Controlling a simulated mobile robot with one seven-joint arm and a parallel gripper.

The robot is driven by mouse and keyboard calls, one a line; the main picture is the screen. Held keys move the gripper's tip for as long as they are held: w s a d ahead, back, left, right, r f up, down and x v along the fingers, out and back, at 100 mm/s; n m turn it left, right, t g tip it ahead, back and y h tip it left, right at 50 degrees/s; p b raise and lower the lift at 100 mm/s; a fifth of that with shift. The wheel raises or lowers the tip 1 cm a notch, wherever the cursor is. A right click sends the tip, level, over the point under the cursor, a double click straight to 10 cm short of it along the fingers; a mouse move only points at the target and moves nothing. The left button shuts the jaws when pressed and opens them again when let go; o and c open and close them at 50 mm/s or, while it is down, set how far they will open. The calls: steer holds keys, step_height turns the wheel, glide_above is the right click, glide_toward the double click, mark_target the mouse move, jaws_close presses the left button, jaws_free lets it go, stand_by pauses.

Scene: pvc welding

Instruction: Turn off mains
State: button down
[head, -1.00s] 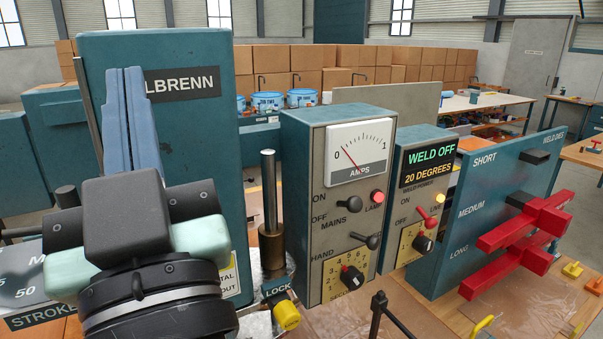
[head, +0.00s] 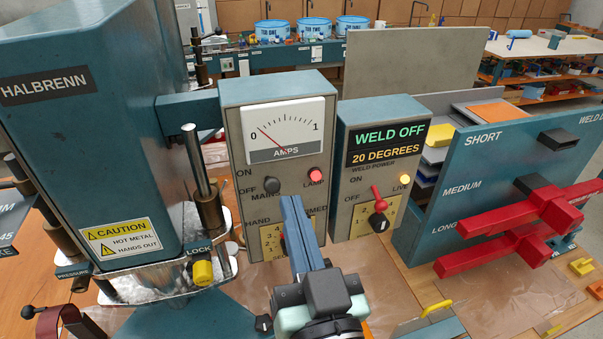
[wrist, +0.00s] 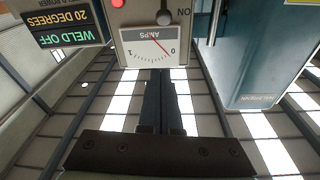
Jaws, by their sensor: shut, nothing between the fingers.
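The mains switch (head: 273,186) is a dark round-ended lever on the grey-and-teal meter box, beside the ON and OFF labels; I cannot tell its setting for sure. The red lamp (head: 315,175) to its right looks lit. My gripper (head: 291,200) is shut and empty, its blue fingers pointing up at the box, just right of and below the switch in the picture; contact cannot be told. They cover part of the dial below. The upside-down wrist view shows my fingers (wrist: 163,75) below the amps meter (wrist: 153,46), with the switch knob (wrist: 165,18) above it.
The weld power box (head: 378,170), reading WELD OFF and 20 DEGREES, stands close on the right, with a red-tipped lever. The press (head: 90,130) with a hot metal caution label is at left. Red clamp handles (head: 510,230) stick out at right. A yellow lock knob (head: 203,272) is low left.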

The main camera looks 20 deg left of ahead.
steer(key=shift+a, duration=0.1)
step_height(320, 180, up, 2)
steer(key=p, duration=0.6)
glide_above(270, 184)
steer(key=d, duration=0.2)
steer(key=shift+s, duration=0.35)
steer(key=f, duration=0.3)
steer(key=shift+a+f+b, duration=0.15)
steer(key=shift+a+b, duration=0.1)
steer(key=shift+b, duration=0.05)
steer(key=shift+s+f, duration=0.15)
steer(key=shift+f, duration=0.3)
steer(key=shift+f+b, duration=0.2)
steer(key=shift+b, duration=0.35)
steer(key=shift+f+b, duration=0.15)
steer(key=shift+b, duration=0.75)
